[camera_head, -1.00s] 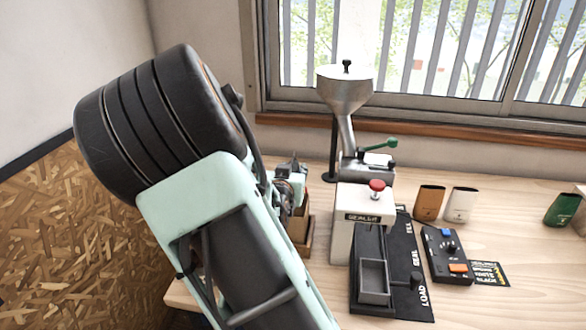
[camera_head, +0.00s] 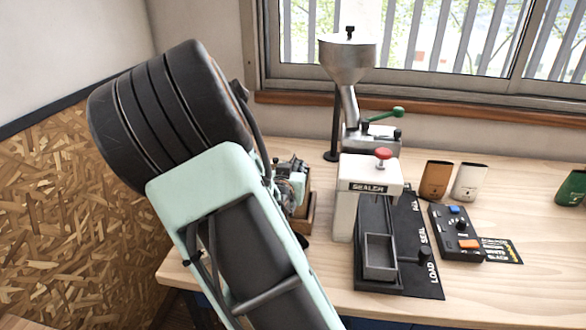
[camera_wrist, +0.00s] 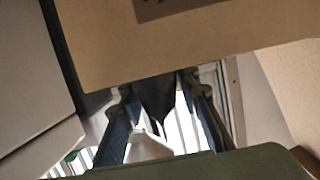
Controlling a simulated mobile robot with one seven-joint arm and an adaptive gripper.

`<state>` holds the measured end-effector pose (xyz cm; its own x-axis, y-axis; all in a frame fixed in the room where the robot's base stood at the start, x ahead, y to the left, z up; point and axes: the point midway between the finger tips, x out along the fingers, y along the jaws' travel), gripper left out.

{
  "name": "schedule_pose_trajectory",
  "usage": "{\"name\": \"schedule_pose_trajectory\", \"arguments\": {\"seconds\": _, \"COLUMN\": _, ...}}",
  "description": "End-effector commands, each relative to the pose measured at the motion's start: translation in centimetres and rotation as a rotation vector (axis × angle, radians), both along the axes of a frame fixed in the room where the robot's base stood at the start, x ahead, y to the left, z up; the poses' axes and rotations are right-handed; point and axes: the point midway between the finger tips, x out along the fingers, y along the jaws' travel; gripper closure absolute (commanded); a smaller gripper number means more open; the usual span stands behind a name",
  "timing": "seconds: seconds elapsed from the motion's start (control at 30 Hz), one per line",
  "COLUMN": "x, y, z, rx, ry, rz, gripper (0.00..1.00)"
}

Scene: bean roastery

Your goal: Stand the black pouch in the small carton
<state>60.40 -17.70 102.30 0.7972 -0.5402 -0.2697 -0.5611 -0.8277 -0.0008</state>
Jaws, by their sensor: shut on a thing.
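My gripper (camera_head: 292,180) is mostly hidden behind my arm in the head view, just above a small tan carton (camera_head: 309,214) beside the sealer. In the wrist view the two fingers of my gripper (camera_wrist: 157,90) are closed on the dark pouch (camera_wrist: 156,104), whose end narrows downward in the picture. A tan cardboard wall (camera_wrist: 200,55) with a dark patch fills the top of that view and hides part of the pouch. Whether the pouch is inside the carton or above it, I cannot tell.
The white sealer (camera_head: 368,190) with its red knob stands right of the carton. A metal hopper (camera_head: 347,60) rises behind it. A control box (camera_head: 452,235) and brown (camera_head: 436,180) and white (camera_head: 470,182) pouches stand farther right.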

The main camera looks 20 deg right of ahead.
Motion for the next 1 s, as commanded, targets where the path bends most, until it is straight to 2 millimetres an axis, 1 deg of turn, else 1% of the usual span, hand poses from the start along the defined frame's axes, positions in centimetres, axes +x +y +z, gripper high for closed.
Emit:
{"name": "schedule_pose_trajectory", "arguments": {"seconds": 0.07, "x": 0.01, "y": -0.03, "z": -0.38, "rx": -0.001, "ry": -0.001, "rz": 0.0, "gripper": 1.0}}
{"name": "schedule_pose_trajectory", "arguments": {"seconds": 0.47, "x": 0.02, "y": 0.01, "z": -0.33, "rx": -0.001, "ry": -0.001, "rz": 0.0, "gripper": 1.0}}
{"name": "schedule_pose_trajectory", "arguments": {"seconds": 0.5, "x": 0.02, "y": 0.01, "z": -0.33, "rx": -0.001, "ry": -0.001, "rz": 0.0, "gripper": 0.69}}
{"name": "schedule_pose_trajectory", "arguments": {"seconds": 0.67, "x": 0.02, "y": 0.01, "z": -0.34, "rx": 0.0, "ry": 0.0, "rz": 0.0, "gripper": 0.52}}
{"name": "schedule_pose_trajectory", "arguments": {"seconds": 0.7, "x": 0.02, "y": 0.01, "z": -0.34, "rx": 0.0, "ry": 0.0, "rz": 0.0, "gripper": 0.5}}
{"name": "schedule_pose_trajectory", "arguments": {"seconds": 0.87, "x": 0.01, "y": 0.01, "z": -0.35, "rx": 0.0, "ry": 0.0, "rz": 0.0, "gripper": 0.5}}
{"name": "schedule_pose_trajectory", "arguments": {"seconds": 0.97, "x": -0.02, "y": 0.0, "z": -0.4, "rx": 0.001, "ry": 0.001, "rz": 0.0, "gripper": 0.4}}
{"name": "schedule_pose_trajectory", "arguments": {"seconds": 1.0, "x": -0.02, "y": 0.0, "z": -0.4, "rx": 0.001, "ry": 0.001, "rz": 0.0, "gripper": 0.39}}
